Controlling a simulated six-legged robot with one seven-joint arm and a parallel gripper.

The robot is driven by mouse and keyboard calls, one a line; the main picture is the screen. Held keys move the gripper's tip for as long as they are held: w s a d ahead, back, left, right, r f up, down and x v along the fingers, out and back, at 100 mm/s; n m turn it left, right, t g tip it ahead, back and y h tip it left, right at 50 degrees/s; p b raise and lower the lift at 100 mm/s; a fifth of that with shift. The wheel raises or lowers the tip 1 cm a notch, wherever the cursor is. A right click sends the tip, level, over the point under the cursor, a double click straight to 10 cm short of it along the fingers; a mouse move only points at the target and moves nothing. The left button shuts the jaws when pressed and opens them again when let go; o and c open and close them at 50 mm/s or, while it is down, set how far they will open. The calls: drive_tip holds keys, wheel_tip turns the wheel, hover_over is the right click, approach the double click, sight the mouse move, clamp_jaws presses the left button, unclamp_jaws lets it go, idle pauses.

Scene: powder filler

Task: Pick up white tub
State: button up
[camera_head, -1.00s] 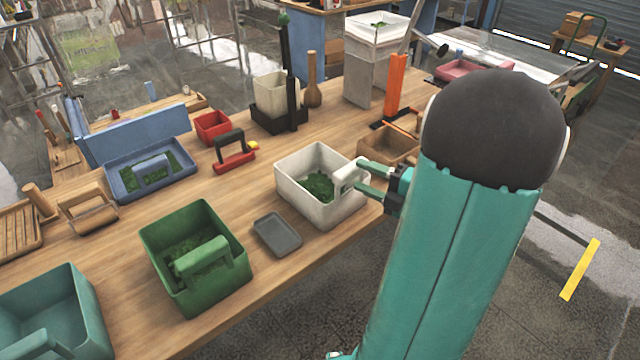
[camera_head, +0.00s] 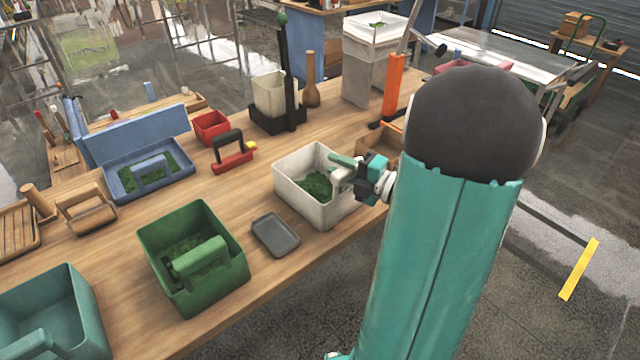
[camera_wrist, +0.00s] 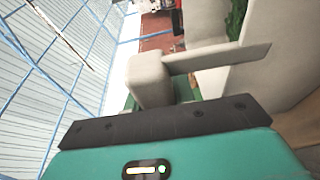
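The white tub (camera_head: 335,208) stands on the wooden bench, an open box with green granules inside. A pale handle (camera_head: 343,184) is at its right side, partly hidden by my gripper. My gripper (camera_head: 347,170) is at the tub's right wall, with one teal finger showing over the rim. In the wrist view, a pale block and bar of the handle (camera_wrist: 150,80) lie right in front of my gripper's dark front edge. The fingers are mostly hidden there, so I cannot tell whether they grip the handle.
A grey tray (camera_head: 275,236) lies left of the tub, and a green tub (camera_head: 225,285) stands farther left. A wooden box (camera_head: 385,140) and an orange post (camera_head: 394,85) are behind my gripper.

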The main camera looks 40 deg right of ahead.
clamp_jaws()
